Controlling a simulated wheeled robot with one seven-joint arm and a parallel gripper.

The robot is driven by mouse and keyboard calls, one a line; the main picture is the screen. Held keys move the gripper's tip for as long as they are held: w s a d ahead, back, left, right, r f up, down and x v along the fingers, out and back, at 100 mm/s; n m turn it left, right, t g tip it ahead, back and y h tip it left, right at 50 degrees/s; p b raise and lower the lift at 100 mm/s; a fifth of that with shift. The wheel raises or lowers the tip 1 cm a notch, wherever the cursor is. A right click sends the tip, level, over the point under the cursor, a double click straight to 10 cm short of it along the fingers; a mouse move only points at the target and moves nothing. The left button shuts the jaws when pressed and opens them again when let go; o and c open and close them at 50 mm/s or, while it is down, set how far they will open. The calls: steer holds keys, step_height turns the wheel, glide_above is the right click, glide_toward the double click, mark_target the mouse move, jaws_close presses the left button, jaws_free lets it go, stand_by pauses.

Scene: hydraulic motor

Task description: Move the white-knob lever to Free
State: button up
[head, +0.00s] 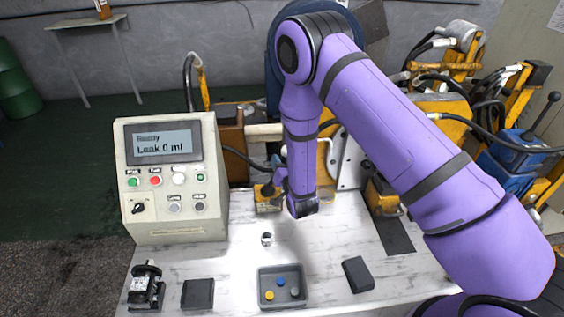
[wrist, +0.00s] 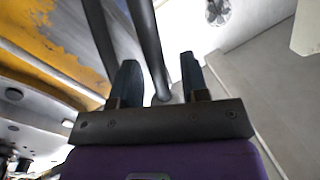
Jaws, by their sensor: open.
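I cannot make out the white-knob lever for certain in either view; my purple arm covers part of the machine behind the bench. My gripper (head: 275,186) is at the back of the bench, beside a yellow block (head: 267,203), and is small and partly hidden in the head view. In the wrist view its two dark fingers (wrist: 158,78) stand apart. Dark hoses or rods (wrist: 149,45) cross the view near and between the fingers; I cannot tell whether they touch. No held object shows.
A control box (head: 172,178) with a screen reading "Leak 0 mi" stands left on the white bench (head: 225,275). A grey tray (head: 262,301) with coloured pieces, a small ring (head: 266,239), a black device (head: 146,287) and dark blocks (head: 357,274) lie in front. Yellow machinery and hoses (head: 440,105) crowd the back right.

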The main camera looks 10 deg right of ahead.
steer(key=shift+w, duration=0.2)
jaws_close()
steer(key=shift+a, duration=0.15)
steer(key=shift+a+r+n, duration=0.2)
steer(key=shift+a+n, duration=0.25)
steer(key=shift+a, duration=0.15)
steer(key=shift+a+r+n, duration=0.2)
steer(key=shift+a+n, duration=0.25)
steer(key=shift+a, duration=0.1)
steer(key=a+f+n+g+h, duration=0.1)
steer(key=a+n, duration=0.5)
steer(key=a, duration=0.1)
steer(key=shift+a+g, duration=0.3)
steer(key=shift+a, duration=0.1)
steer(key=shift+s, duration=0.15)
